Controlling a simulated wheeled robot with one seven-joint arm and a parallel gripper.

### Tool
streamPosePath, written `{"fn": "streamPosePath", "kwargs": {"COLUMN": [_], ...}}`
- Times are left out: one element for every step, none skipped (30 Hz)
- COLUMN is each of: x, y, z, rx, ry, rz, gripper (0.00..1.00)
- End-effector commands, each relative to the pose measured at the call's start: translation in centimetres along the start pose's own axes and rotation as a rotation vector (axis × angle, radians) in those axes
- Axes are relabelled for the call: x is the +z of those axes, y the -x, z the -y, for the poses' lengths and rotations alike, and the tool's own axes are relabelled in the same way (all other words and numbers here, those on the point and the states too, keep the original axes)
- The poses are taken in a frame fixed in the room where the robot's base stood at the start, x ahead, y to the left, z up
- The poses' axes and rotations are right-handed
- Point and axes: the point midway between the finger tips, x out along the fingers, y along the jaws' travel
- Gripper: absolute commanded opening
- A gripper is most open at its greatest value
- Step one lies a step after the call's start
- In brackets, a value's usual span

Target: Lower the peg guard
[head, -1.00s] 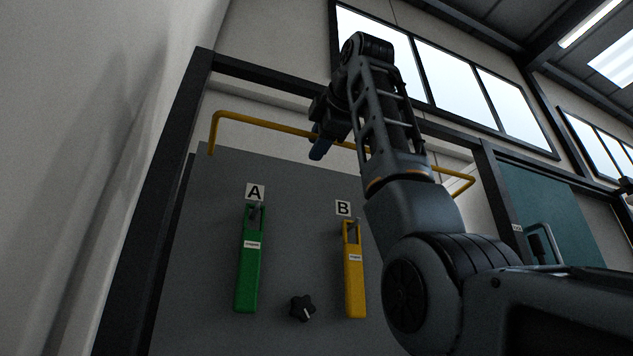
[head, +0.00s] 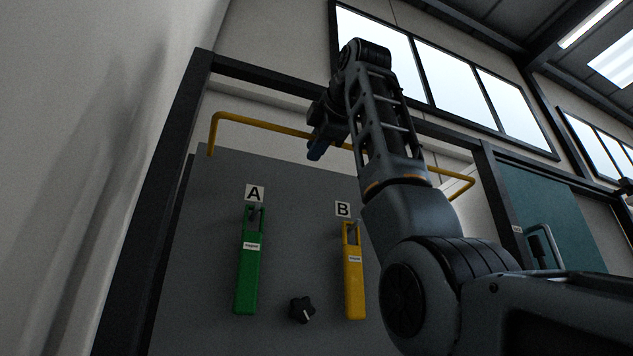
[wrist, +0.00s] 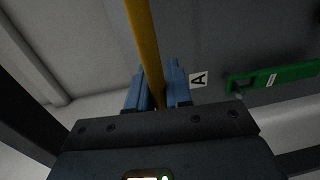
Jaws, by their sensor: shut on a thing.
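The peg guard appears to be the yellow bar (head: 262,124) that runs across the top of the grey panel, bent down at both ends. My gripper (head: 316,150) is at the middle of this bar in the head view. In the wrist view the yellow bar (wrist: 146,40) passes between the blue fingers of my gripper (wrist: 158,88), which are shut on it. Below the bar, a green tag (head: 247,270) hangs on a peg under label A, and a yellow tag (head: 354,280) hangs on a peg under label B. My arm hides part of the bar's right half.
A black star knob (head: 302,309) sits low on the grey panel (head: 205,260) between the tags. A dark frame (head: 150,220) surrounds the panel. A pale wall stands close at the left. A teal door (head: 560,230) is at the right.

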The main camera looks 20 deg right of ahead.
Motion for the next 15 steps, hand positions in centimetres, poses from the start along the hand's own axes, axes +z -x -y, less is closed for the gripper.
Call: {"fn": "streamPosePath", "kwargs": {"x": [0.0, 0.0, 0.0, 0.0, 0.0, 0.0, 0.0, 0.0, 0.0, 0.0, 0.0, 0.0, 0.0, -0.01, -0.02], "y": [0.02, 0.02, 0.02, 0.02, 0.02, 0.02, 0.02, 0.01, 0.0, 0.0, -0.02, -0.02, -0.03, -0.01, 0.01], "z": [-0.01, -0.01, -0.01, -0.01, -0.01, -0.01, 0.01, 0.04, 0.11, 0.18, 0.27, 0.43, 0.57, 0.71, 0.91], "rx": [0.0, 0.0, 0.0, 0.0, 0.0, 0.0, 0.001, 0.002, 0.004, 0.008, 0.012, 0.019, 0.026, 0.036, 0.052], "ry": [0.0, 0.0, 0.0, 0.0, 0.0, 0.0, 0.0, 0.0, 0.0, 0.0, 0.0, 0.0, 0.0, 0.001, 0.001], "rz": [0.0, 0.0, 0.0, 0.0, 0.0, 0.0, 0.0, 0.0, 0.0, 0.0, 0.0, 0.0, 0.0, 0.0, 0.0], "gripper": [0.0, 0.0, 0.0, 0.0, 0.0, 0.0, 0.0, 0.0, 0.0, 0.0, 0.0, 0.0, 0.0, 0.0, 0.0]}}
